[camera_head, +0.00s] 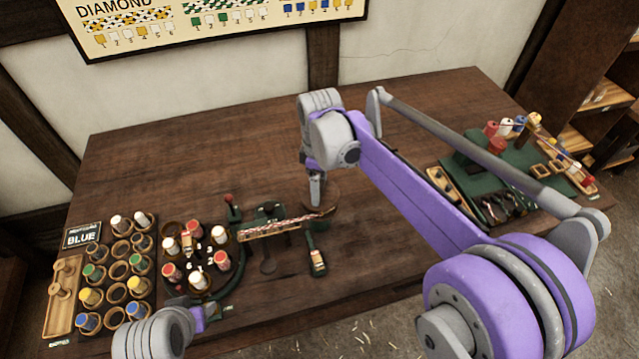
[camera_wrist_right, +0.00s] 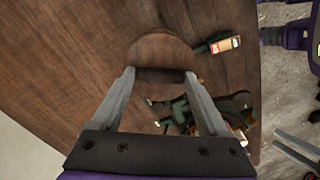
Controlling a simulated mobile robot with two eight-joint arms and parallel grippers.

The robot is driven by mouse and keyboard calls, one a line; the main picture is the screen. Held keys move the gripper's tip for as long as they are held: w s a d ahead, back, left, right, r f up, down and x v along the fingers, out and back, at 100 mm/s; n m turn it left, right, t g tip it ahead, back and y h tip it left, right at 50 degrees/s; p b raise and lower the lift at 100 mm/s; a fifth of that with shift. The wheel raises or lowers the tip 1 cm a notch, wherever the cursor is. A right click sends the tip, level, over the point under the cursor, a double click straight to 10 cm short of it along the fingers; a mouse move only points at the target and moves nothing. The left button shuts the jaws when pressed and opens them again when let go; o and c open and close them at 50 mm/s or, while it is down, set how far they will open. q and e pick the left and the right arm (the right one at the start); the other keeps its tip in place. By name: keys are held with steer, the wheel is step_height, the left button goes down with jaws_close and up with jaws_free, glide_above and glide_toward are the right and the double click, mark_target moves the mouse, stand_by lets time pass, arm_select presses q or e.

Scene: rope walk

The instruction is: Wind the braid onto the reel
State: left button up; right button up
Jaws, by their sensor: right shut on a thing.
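The red-and-white braid (camera_head: 272,229) runs along a pale strip on the dark green stand (camera_head: 268,212), and its right end comes close to the reel. The reel, a round brown wooden disc (camera_head: 334,193), is at the fingertips of my right gripper (camera_head: 317,200). In the right wrist view the disc (camera_wrist_right: 160,48) sits at the tips of my right gripper (camera_wrist_right: 158,76), which is shut on its near edge. The braid cannot be made out there. My left wrist shows at the bottom left of the head view; its fingertips cannot be made out.
A ring of bobbins (camera_head: 197,256) stands left of the braid, beside a bobbin rack (camera_head: 117,268) and a sign reading BLUE (camera_head: 82,235). A small green tool (camera_head: 317,257) lies in front of the reel. A green board (camera_head: 510,175) with spools is at right. The back left tabletop is clear.

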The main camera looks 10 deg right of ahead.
stand_by(0.4)
steer(key=o, duration=1.2)
steer(key=shift+o, duration=0.2)
steer(key=shift+r, duration=0.1)
step_height(320, 180, up, 11)
steer(key=shift+p, duration=0.35)
steer(key=s+d+f+m+t, duration=0.2)
steer(key=s+f+m, duration=0.4)
steer(key=s, duration=0.4)
steer(key=s+d+f+m+t, duration=0.3)
steer(key=s+f+m, duration=0.3)
steer(key=s+f, duration=0.3)
steer(key=shift+s, duration=0.9)
